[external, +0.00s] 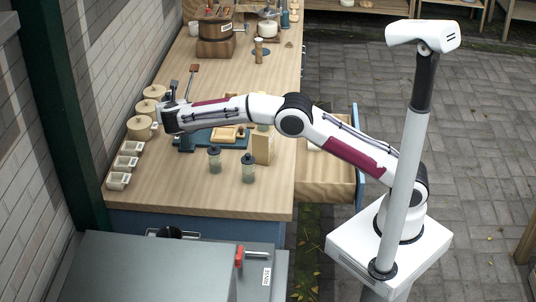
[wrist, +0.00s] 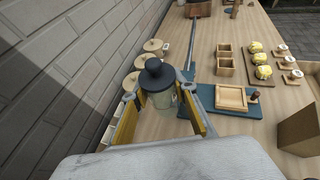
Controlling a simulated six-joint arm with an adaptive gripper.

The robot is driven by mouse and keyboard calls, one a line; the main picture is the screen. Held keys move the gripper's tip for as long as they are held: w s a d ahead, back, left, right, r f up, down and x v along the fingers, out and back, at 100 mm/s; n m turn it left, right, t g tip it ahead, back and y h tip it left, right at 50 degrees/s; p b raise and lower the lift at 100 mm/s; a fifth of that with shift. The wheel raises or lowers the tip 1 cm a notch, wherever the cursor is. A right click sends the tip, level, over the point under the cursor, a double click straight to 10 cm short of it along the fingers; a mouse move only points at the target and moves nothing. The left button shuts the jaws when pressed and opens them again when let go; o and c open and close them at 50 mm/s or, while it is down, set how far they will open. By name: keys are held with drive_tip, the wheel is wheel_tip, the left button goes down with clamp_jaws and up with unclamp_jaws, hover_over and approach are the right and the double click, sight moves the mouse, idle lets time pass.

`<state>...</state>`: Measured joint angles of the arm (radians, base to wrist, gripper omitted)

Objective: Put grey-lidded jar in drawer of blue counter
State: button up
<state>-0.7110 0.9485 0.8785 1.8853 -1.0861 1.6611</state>
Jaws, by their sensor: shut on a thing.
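A jar with a dark grey knobbed lid (wrist: 158,76) and a pale body stands between the fingers of my gripper (wrist: 158,94) in the wrist view. My gripper is shut on it. In the external view my gripper (external: 171,98) is over the counter's left side, near the wall; the held jar is hard to make out there. The blue counter (external: 200,222) has a wooden top. Its drawer (external: 328,188) is pulled open on the right side, with its near part looking empty and its far part behind my arm.
Two dark-lidded jars (external: 214,160) (external: 248,170) stand on the countertop. A wooden block (external: 262,149) and a blue board (wrist: 235,110) with a wooden tray (wrist: 231,98) are close by. Round lidded pots (external: 140,128) and small pale bins (external: 118,181) line the wall side.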

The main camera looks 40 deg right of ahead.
drive_tip(key=shift+a+n+t+y, duration=0.3)
drive_tip(key=shift+a+n+y, duration=0.3)
drive_tip(key=shift+a, duration=0.05)
drive_tip(key=s+a+n+y, duration=0.2)
drive_tip(key=s+n+y, duration=0.25)
drive_tip(key=s, duration=0.65)
drive_tip(key=s+a+n+y, duration=0.2)
drive_tip(key=s+n+y, duration=0.3)
drive_tip(key=s, duration=0.5)
drive_tip(key=s+d+r+n+g+y, duration=0.1)
drive_tip(key=s+d+r+y, duration=0.1)
drive_tip(key=s, duration=0.6)
drive_tip(key=s+d+r+n+g+y, duration=0.1)
drive_tip(key=s+d+r, duration=0.1)
drive_tip(key=s+d, duration=0.3)
drive_tip(key=s, duration=0.3)
drive_tip(key=shift+s+r+y, duration=0.2)
drive_tip(key=shift+y, duration=0.15)
drive_tip(key=shift+g, duration=0.3)
drive_tip(key=shift+f, duration=0.15)
